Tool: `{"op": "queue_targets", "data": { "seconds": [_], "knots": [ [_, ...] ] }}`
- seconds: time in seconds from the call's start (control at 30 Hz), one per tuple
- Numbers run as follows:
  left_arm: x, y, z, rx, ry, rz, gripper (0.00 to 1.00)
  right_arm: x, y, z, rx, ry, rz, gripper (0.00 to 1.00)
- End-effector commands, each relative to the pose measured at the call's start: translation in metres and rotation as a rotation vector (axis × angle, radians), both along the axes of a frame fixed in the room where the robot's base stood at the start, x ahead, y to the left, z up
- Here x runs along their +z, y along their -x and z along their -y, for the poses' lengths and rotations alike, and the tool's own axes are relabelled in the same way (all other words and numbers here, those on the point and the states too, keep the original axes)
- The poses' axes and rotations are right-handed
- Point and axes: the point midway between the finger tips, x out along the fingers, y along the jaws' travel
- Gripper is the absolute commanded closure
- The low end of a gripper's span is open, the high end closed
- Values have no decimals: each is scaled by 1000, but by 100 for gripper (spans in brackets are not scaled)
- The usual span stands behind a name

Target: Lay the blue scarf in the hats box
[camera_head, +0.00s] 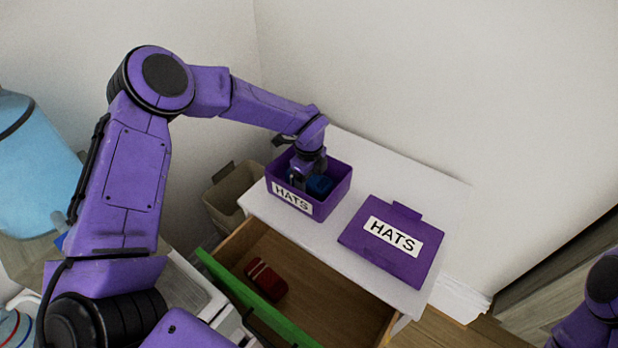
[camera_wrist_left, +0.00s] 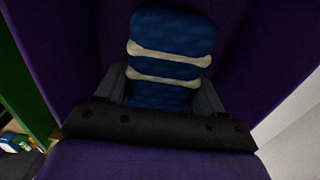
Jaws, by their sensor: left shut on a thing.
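The purple hats box (camera_head: 337,192) stands open on the white cabinet top, with a HATS label on its front. My left gripper (camera_head: 308,181) reaches down inside it. The blue scarf (camera_head: 320,185) is in the box at the gripper's fingers. In the left wrist view the scarf (camera_wrist_left: 170,60) is a blue roll with pale bands, between the two dark fingers, and the gripper (camera_wrist_left: 168,95) is shut on it. Purple box walls surround it there. I cannot tell whether the scarf touches the box floor. Only part of my right arm shows at the right edge; its gripper is out of view.
The purple HATS lid (camera_head: 408,270) lies flat on the white cabinet top (camera_head: 400,175), right of the box. Below, an open drawer with a green front (camera_head: 250,300) holds a red item (camera_head: 266,280). A beige bin (camera_head: 224,205) stands left of the cabinet.

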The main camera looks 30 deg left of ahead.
Motion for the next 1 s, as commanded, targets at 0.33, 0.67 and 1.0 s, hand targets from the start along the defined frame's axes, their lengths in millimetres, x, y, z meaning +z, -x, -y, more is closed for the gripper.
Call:
{"op": "queue_targets", "data": {
  "seconds": [0.33, 0.67, 1.0],
  "knots": [
    [-4, 0, 0, 1, 1, 0, 26, -5, 0, 0, 0, 0, 0, 57],
    [-3, 0, 0, 0, 0, 0, 7, -4, 0, 0, 0, 0, 0, 57],
    [56, -1, 0, 1, 2, 8, 7, -24, 0, 0, 0, 0, 0, 57]
  ]
}}
